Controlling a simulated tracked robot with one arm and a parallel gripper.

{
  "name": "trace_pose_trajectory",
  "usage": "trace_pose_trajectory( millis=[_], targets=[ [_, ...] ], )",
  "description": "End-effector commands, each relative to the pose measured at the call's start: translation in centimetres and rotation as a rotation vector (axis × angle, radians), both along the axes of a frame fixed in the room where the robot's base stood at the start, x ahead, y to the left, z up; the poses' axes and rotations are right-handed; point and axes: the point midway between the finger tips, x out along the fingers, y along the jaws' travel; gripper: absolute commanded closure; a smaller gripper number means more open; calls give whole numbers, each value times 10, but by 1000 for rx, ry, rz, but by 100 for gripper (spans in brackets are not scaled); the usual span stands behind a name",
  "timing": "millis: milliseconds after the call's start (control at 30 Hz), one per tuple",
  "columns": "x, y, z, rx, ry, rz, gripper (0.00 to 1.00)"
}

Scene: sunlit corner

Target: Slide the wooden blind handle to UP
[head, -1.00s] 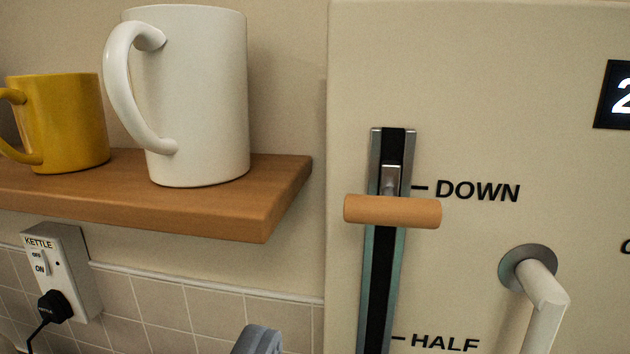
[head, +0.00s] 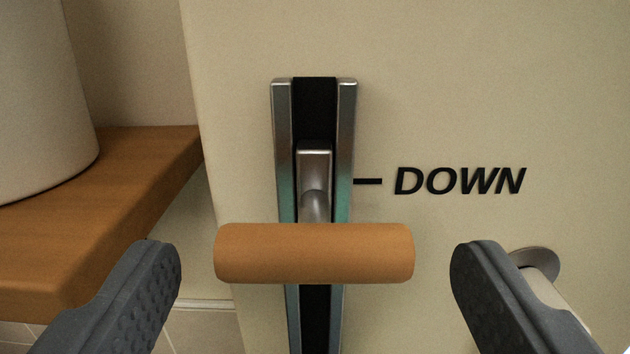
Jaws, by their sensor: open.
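The wooden blind handle (head: 314,253) is a horizontal orange-brown cylinder in the middle of the head view. A metal stem joins it to a vertical metal track (head: 345,130) with a black slot. The stem sits level with the DOWN mark (head: 459,181), near the track's top end. My gripper (head: 315,262) is open, with one dark finger to the left of the handle and one to the right. Both fingers appear apart from it. No UP mark is in view; the lower track runs out of the picture.
A wooden shelf (head: 130,190) with a white mug (head: 40,100) stands close on the left, near my left finger. A pale handle on a round metal base (head: 538,263) is partly hidden behind my right finger. The panel around the DOWN lettering is flat and clear.

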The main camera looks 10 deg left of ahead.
Motion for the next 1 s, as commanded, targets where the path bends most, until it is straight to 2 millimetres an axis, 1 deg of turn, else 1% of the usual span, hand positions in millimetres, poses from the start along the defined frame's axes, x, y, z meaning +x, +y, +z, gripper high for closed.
trace_pose_trajectory(
  millis=[100,300,433,733,933,967,1000],
  targets=[
    [13,3,0,-2,0,1,24],
    [28,6,-1,-1,1,0,24],
    [31,7,-1,-1,2,0,24],
    [32,8,0,-1,1,1,24],
    [32,8,0,-1,1,1,79],
    [32,8,0,-1,1,1,87],
    [32,11,0,-2,1,1,87]
  ],
)
